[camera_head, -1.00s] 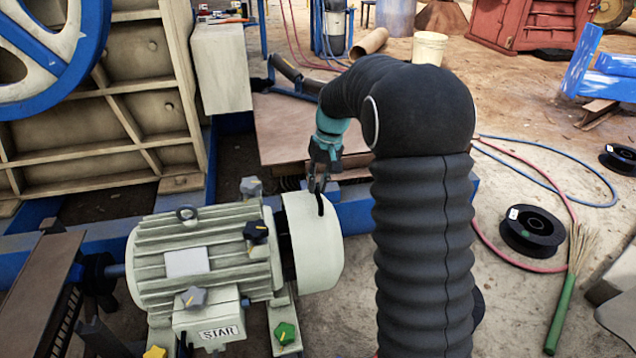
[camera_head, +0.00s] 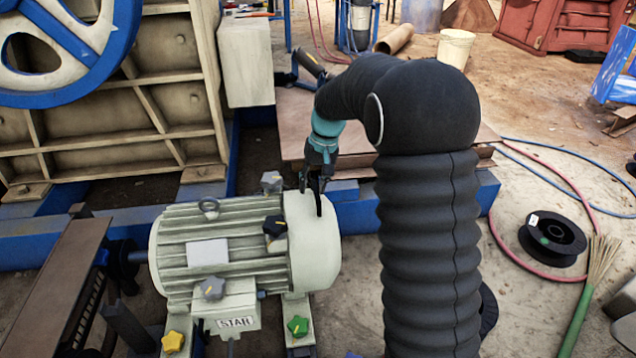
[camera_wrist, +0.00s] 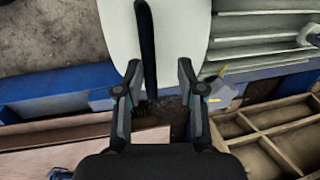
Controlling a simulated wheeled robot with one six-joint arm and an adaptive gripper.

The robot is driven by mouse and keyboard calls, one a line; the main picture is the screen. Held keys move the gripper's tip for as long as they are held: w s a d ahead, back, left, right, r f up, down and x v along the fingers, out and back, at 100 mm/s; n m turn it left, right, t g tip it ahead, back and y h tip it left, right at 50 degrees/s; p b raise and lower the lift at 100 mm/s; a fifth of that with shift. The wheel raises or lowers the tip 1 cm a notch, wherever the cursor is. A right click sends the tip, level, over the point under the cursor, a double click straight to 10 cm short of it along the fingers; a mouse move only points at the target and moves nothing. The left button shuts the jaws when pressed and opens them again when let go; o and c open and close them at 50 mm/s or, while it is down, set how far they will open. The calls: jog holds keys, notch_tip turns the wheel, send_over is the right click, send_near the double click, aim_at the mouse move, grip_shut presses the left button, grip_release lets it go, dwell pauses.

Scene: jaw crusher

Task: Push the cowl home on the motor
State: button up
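The pale ribbed motor (camera_head: 215,250) sits on its mount at lower left, with a STAR plate on its box. The pale round cowl (camera_head: 315,250) is at the motor's right end, and I see no clear gap between them in the head view. My gripper (camera_head: 317,195) is at the cowl's top. In the wrist view my gripper (camera_wrist: 158,72) has its fingers apart, with the cowl (camera_wrist: 175,35) ahead. A black strap-like handle (camera_wrist: 147,45) on the cowl lies between the fingers, nearer the left one. Whether a finger touches the cowl is unclear.
A black knob (camera_head: 275,226), grey knobs (camera_head: 212,288) (camera_head: 272,182), a green knob (camera_head: 298,326) and a yellow knob (camera_head: 172,341) surround the motor. A blue beam (camera_head: 355,212) runs behind it. A cable spool (camera_head: 552,238) and broom (camera_head: 585,300) lie right.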

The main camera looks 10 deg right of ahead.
jog(key=shift+d, duration=0.35)
jog(key=shift+r, duration=0.35)
notch_tip(320, 180, up, 11)
jog(key=d, duration=0.2)
jog(key=shift+w, duration=0.1)
